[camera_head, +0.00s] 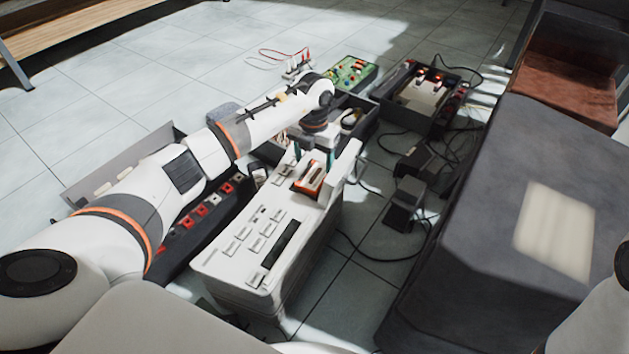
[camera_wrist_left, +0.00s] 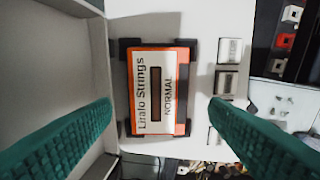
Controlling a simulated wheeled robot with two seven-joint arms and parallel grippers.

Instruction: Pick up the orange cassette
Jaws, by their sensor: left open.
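The orange cassette (camera_head: 310,175) lies on top of the white hi-fi deck (camera_head: 235,262), near its far end. In the left wrist view the cassette (camera_wrist_left: 158,90) has an orange edge and a white label reading "Litalo Strings" and "NORMAL". It sits in a dark holder with black corners. My left gripper (camera_head: 313,157) is above the cassette. In the left wrist view its green fingers stand open, one on each side of the lower part of the cassette, with nothing between them in grip. My right gripper is not in view.
A raised white lid (camera_head: 347,160) stands beside the cassette. A dark unit with red and white sockets (camera_head: 205,212) lies left of the deck. A large dark grey block (camera_head: 480,235) stands to the right. Black adapters (camera_head: 405,204) and cables lie between.

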